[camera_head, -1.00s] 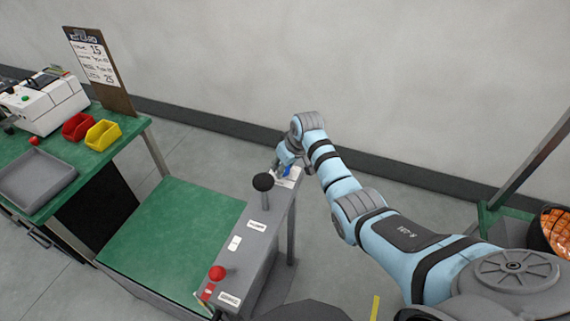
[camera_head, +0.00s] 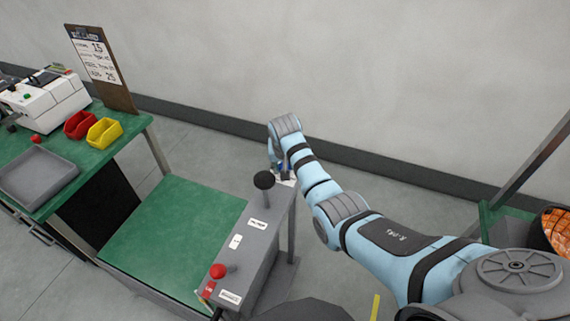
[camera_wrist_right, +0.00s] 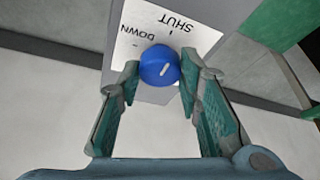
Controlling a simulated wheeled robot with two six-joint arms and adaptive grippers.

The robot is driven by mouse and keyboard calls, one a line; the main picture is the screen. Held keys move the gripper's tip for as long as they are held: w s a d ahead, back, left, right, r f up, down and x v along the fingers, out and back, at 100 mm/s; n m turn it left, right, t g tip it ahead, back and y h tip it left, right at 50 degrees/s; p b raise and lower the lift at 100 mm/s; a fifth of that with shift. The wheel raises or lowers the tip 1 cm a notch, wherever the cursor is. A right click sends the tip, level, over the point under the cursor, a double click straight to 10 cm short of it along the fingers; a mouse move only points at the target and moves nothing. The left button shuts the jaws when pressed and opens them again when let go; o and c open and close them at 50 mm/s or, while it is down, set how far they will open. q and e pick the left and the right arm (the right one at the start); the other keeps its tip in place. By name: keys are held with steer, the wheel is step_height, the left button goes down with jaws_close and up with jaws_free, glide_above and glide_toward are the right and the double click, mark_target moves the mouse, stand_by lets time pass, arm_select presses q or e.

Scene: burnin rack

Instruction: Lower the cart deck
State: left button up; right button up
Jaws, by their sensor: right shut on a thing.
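The cart has a flat, empty green deck (camera_head: 170,240) and a grey control panel (camera_head: 252,250) along its right side. A round blue knob (camera_wrist_right: 160,66) with a short white pointer line sits on a white plate (camera_wrist_right: 185,38) marked "SHUT" and "DOWN". The pointer line slants up and slightly right, roughly toward the "SHUT" mark. My right gripper (camera_wrist_right: 160,72) is shut on the blue knob, one finger on each side. In the head view my right gripper (camera_head: 281,170) is at the panel's far end and mostly hides the knob. My left gripper is not in view.
A black ball-topped lever (camera_head: 264,181) and a red knob (camera_head: 218,271) stand on the panel. A green bench (camera_head: 95,160) with a grey tray (camera_head: 38,178) and red and yellow bins is at left. A wall closes the back.

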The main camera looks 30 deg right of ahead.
steer(key=shift+s+a+f, duration=0.1)
steer(key=shift+f, duration=0.05)
steer(key=o, duration=1.1)
steer(key=shift+o, duration=0.2)
steer(key=v, duration=1.2)
steer(key=shift+a, duration=0.1)
